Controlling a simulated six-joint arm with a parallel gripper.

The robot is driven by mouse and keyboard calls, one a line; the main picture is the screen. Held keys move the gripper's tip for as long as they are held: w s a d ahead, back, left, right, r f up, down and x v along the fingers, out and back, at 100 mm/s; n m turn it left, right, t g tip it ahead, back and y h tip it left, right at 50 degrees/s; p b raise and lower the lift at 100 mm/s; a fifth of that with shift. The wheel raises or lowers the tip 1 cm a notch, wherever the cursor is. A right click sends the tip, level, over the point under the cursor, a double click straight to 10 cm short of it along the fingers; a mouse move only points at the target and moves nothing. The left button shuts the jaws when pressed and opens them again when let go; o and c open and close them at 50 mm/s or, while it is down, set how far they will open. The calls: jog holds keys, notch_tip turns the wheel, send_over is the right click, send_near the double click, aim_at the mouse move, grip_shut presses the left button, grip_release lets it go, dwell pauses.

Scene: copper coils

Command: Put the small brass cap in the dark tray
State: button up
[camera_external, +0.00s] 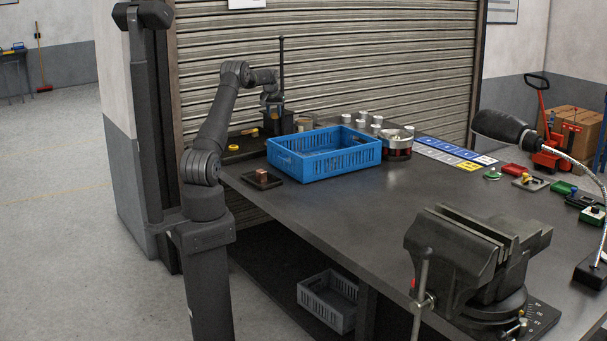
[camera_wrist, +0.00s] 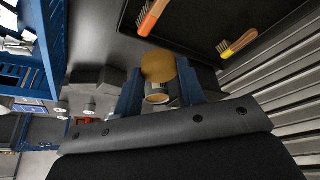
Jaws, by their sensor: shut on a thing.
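In the wrist view the small brass cap (camera_wrist: 158,67), round and gold-coloured, sits between the blue fingertips of my gripper (camera_wrist: 158,82), which is shut on it. In the external view my gripper (camera_external: 272,104) is above the back left of the bench, behind the blue crate; the cap is too small to make out there. A wide dark tray (camera_external: 240,156) lies at the bench's left end with brushes on it; it also shows in the wrist view (camera_wrist: 185,22). A smaller dark tray (camera_external: 250,184) in front of the crate holds a copper-coloured piece (camera_external: 262,174).
The blue crate (camera_external: 325,165) stands right of both trays. A dark box (camera_external: 279,123) with a tall rod stands close below my gripper. Several pale cylinders (camera_external: 361,124) and a round metal-topped thing (camera_external: 397,140) are behind and right. The bench middle is clear; a vise (camera_external: 470,255) is front right.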

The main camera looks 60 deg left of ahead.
jog(key=s+a, duration=0.4)
jog(key=a, duration=0.1)
send_over(246, 144)
jog(key=shift+n, duration=0.4)
jog(key=f, duration=1.2)
jog(key=shift+s+d, duration=0.3)
jog(key=shift+d, duration=0.1)
jog(key=shift+f, duration=2)
jog(key=shift+f, duration=0.2)
jog(key=o, duration=1)
jog(key=shift+r, duration=0.1)
